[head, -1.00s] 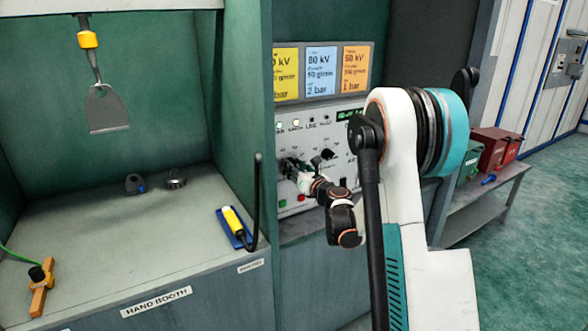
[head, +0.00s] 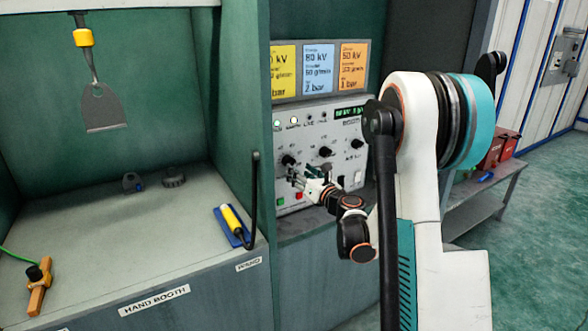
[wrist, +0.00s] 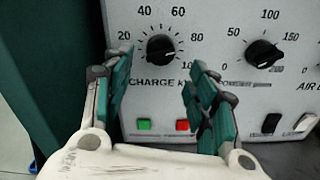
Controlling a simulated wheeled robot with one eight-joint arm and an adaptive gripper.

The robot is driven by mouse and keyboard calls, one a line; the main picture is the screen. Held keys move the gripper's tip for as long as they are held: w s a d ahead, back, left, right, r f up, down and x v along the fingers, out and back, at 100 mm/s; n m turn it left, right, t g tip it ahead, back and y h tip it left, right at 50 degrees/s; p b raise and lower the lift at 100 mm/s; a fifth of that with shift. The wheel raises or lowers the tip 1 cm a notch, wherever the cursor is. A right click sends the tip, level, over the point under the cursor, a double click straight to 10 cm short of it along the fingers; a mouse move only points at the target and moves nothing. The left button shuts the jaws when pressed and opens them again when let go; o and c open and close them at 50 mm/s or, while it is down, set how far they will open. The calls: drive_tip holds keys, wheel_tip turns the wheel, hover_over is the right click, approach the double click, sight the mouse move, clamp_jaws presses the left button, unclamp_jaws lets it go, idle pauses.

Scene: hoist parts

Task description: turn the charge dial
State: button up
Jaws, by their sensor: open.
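The charge dial (wrist: 161,49) is a black round knob on the pale control panel, ringed by numbers from 20 to 100, with "CHARGE" printed below it. I cannot tell exactly where its pointer sits. In the head view the dial (head: 289,160) shows at the left of the panel. My gripper (wrist: 160,76) is open and empty. Its green-padded fingers stand left and right of the dial's column, a little low of it in the wrist view. In the head view my gripper (head: 296,177) is just below the dial, apart from it.
A second dial (wrist: 263,53) is to the right. Green (wrist: 144,125) and red (wrist: 182,125) buttons and rocker switches line the panel's bottom. A green booth wall (head: 239,120) stands close on the left. Coloured cards (head: 320,70) hang above the panel.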

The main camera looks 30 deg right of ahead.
drive_tip(key=s, duration=0.6)
idle(0.4)
